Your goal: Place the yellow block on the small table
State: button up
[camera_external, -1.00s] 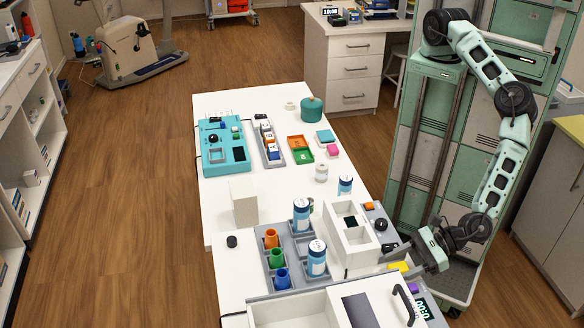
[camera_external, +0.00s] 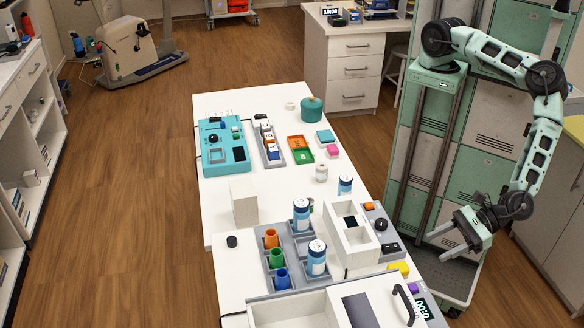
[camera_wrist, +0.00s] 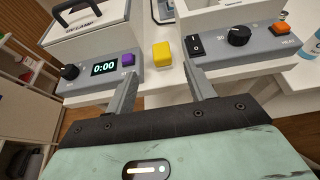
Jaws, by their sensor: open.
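A yellow block (camera_external: 400,268) lies on the white table (camera_external: 428,270) near its right edge, between two grey control panels. In the wrist view the yellow block (camera_wrist: 162,54) is upper centre, ahead of the fingers and apart from them. My gripper (camera_external: 445,241) is open and empty, to the right of the block and off the table's edge. Its two fingers also show in the wrist view (camera_wrist: 160,88) with a wide gap between them. I cannot tell which surface is the small table.
A panel with a clock display (camera_wrist: 103,69) and purple button stands left of the block in the wrist view. A panel with a black dial (camera_wrist: 238,36) and orange button stands right. The white open box (camera_external: 352,240) and blue-white canisters (camera_external: 317,258) stand further in.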

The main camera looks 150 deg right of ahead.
jog(key=s+d+r+m+g+y, duration=0.1)
jog(key=s+r+m+g+y, duration=0.2)
jog(key=s, duration=1)
jog(key=s+d+r+m+g+y, duration=0.1)
jog(key=s+r+m+g+y, duration=0.2)
jog(key=s+r+m, duration=0.6)
jog(key=s+r+m+g+y, duration=0.3)
jog(key=s+r+m, duration=0.4)
jog(key=s, duration=1.2)
notch_tip(320, 180, up, 4)
jog(key=shift+d+r+y, duration=0.25)
jog(key=shift+d+y, duration=0.15)
jog(key=shift+y, duration=0.1)
jog(key=shift+f, duration=0.1)
